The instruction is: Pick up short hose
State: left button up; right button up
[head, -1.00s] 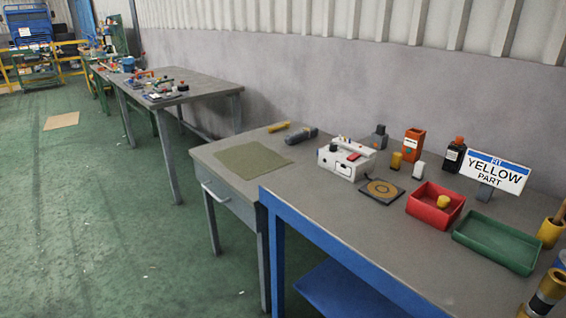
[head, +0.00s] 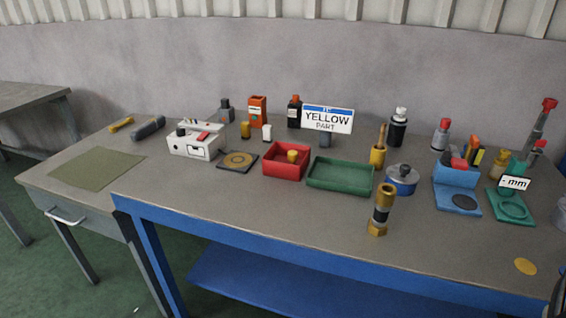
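A short black piece with brass-coloured ends (head: 380,208) stands upright near the front edge of the blue-framed workbench (head: 300,215). It looks like the short hose, though I cannot read any label on it. It stands clear of other objects, in front of a blue round pot (head: 401,180). Neither of my grippers can be made out in the head view. A dark shape is cut off at the lower right edge, and I cannot tell what it is.
A green tray (head: 341,191) and a red bin (head: 269,171) with a yellow part are left of the hose. A blue stand (head: 457,204) and a green fixture (head: 512,220) are to its right. A yellow disc (head: 525,267) lies near the front edge. The bench front is mostly clear.

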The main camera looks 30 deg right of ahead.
aim_at(377, 225)
jog(key=l+z, duration=0.1)
jog(key=z, duration=1.5)
